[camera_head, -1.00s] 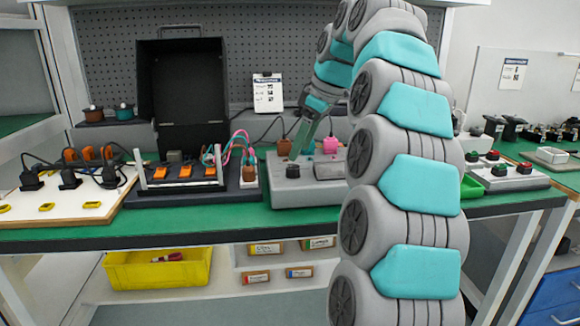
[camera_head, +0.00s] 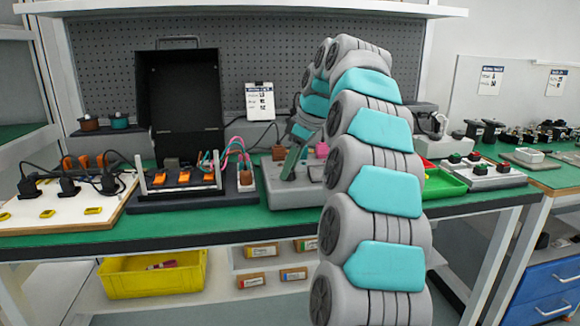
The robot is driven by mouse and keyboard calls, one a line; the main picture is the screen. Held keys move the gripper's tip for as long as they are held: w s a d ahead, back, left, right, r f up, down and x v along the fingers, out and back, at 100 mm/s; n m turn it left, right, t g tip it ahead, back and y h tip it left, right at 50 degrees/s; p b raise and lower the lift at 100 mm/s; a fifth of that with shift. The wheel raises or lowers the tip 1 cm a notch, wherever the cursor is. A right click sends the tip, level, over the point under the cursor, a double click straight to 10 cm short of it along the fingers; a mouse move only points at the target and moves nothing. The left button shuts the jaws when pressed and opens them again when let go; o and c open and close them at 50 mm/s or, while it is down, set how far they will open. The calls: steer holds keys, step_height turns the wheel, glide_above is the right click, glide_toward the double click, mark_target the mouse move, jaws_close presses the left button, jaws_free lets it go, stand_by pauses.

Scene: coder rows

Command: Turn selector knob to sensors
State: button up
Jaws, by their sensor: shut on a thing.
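The grey control box (camera_head: 277,194) stands on the green bench, right of the black board with orange switches. My gripper (camera_head: 288,178) points down at the box's top, at the place of the dark selector knob. It is shut on the knob, which its fingers hide. The knob's pointer and any position labels such as sensors cannot be read. My arm covers the box's right part.
An open black case (camera_head: 180,90) stands behind the switch board (camera_head: 183,196). A white board with black plugs (camera_head: 60,210) lies at the left. A green tray (camera_head: 440,186) and a button box (camera_head: 485,175) are at the right. A yellow bin (camera_head: 150,278) is below the bench.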

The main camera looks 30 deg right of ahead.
jaws_close()
steer(key=m+h, duration=0.1)
steer(key=m, duration=0.1)
steer(key=m+h+b, duration=0.1)
steer(key=m, duration=0.2)
steer(key=shift+a+m+t, duration=0.15)
steer(key=shift+m+t, duration=0.15)
steer(key=shift+t, duration=0.1)
steer(key=m+h+b, duration=0.1)
steer(key=m+h, duration=0.1)
steer(key=m, duration=0.3)
steer(key=shift+a, duration=0.1)
steer(key=m+g+h, duration=0.1)
steer(key=m, duration=0.2)
steer(key=m+h, duration=0.1)
steer(key=m, duration=0.2)
steer(key=shift+w+a+m+g, duration=0.1)
steer(key=shift+w+m+g, duration=0.1)
steer(key=shift+m+g, duration=0.15)
steer(key=m+g+p, duration=0.1)
steer(key=m, duration=0.2)
steer(key=shift+a+h, duration=0.1)
steer(key=shift+h, duration=0.3)
steer(key=shift+m+g+p, duration=0.4)
steer(key=shift+m+g, duration=0.05)
steer(key=shift+m, duration=0.8)
